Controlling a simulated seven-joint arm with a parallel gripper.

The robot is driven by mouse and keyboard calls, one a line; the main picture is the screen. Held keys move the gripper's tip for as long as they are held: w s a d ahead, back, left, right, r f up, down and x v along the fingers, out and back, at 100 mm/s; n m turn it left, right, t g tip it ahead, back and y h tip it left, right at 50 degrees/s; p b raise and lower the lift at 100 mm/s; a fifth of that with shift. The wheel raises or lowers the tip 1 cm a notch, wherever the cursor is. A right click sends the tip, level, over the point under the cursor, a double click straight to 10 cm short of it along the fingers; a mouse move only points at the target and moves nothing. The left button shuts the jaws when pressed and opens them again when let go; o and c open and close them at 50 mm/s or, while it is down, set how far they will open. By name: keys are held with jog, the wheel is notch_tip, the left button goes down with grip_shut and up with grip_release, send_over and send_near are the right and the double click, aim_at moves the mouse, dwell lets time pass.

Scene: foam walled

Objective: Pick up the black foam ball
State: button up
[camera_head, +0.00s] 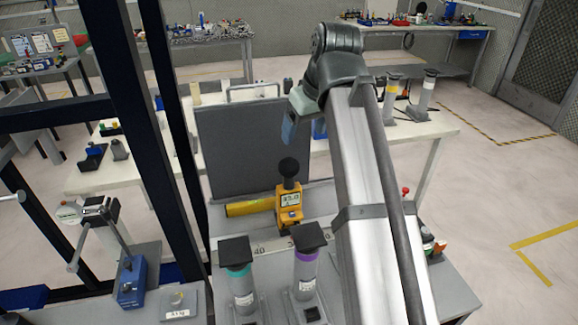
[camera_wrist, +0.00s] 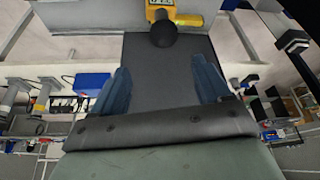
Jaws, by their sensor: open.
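The black foam ball (camera_head: 288,167) sits on top of a yellow handheld meter (camera_head: 289,205) with a small display, which stands upright on the grey bench. In the wrist view the ball (camera_wrist: 163,33) shows at the top centre, beyond the fingertips, with part of the meter (camera_wrist: 160,9) behind it. My gripper (camera_head: 287,134) is above the ball in the head view, apart from it. In the wrist view its two blue fingers are spread wide, with nothing between them (camera_wrist: 163,75).
A yellow cylinder (camera_head: 249,207) lies just left of the meter. A dark grey panel (camera_head: 240,150) stands behind. Two black-capped grey cylinders, one with a teal band (camera_head: 240,280) and one with a purple band (camera_head: 306,270), stand in front. A blue-based device (camera_head: 130,282) is at left.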

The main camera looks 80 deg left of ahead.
aim_at(292, 163)
jog(key=x, duration=0.8)
jog(key=shift+s+f, duration=0.1)
jog(key=shift+f, duration=0.1)
jog(key=shift+x, duration=2.6)
jog(key=shift+s+d, duration=0.1)
jog(key=shift+s, duration=0.1)
jog(key=shift+c, duration=0.4)
jog(key=c, duration=1)
